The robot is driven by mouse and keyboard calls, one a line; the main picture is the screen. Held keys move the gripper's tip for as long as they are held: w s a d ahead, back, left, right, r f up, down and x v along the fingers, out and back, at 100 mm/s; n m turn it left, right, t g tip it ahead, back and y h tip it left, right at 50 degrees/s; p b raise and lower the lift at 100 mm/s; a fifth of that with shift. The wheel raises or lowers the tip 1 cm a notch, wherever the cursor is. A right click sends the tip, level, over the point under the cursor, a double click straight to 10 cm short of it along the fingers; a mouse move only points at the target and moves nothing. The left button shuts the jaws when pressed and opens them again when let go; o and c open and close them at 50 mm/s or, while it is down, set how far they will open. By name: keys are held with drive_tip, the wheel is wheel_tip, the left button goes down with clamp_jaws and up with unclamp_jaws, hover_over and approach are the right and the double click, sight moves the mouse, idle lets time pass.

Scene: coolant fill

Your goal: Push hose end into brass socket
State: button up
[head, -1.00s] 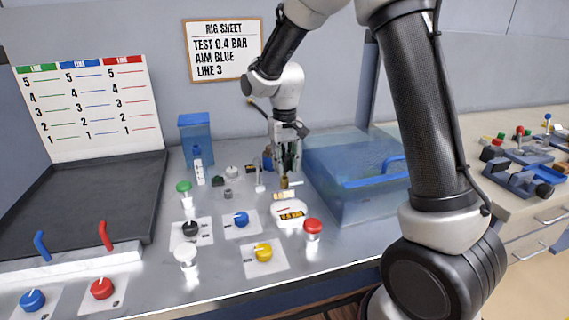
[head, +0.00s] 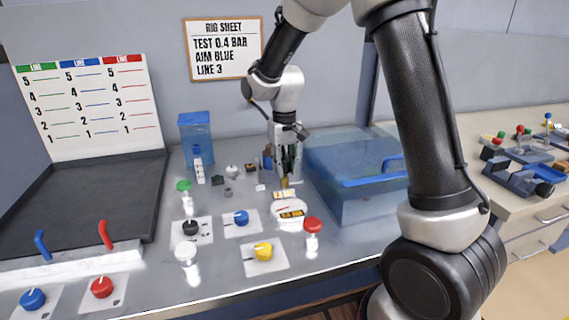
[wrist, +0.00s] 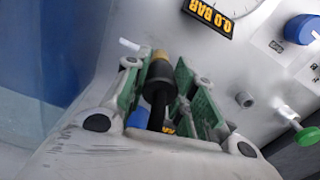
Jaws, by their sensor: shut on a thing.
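My gripper (wrist: 160,88) is shut on a black hose (wrist: 160,82), with green-padded fingers on either side of it. The hose end points away from the wrist, and a brass-coloured part (wrist: 160,55) shows at its tip. In the head view my gripper (head: 286,172) is low over the bench, behind the round gauge. A small brass piece (head: 284,183) shows just under the fingers. I cannot tell there where hose end and brass socket divide, or whether the end is inside the socket.
A clear blue tank (head: 350,200) stands close to the right of my gripper. Knobs, including a blue one (head: 241,218), and a green-topped valve (head: 184,186) stand to the front and left.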

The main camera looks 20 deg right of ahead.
sight(284, 159)
drive_tip(key=shift+f, duration=0.55)
drive_tip(key=o, duration=0.9)
wheel_tip(284, 159, up, 12)
drive_tip(key=shift+f, duration=0.1)
drive_tip(key=shift+c, duration=0.3)
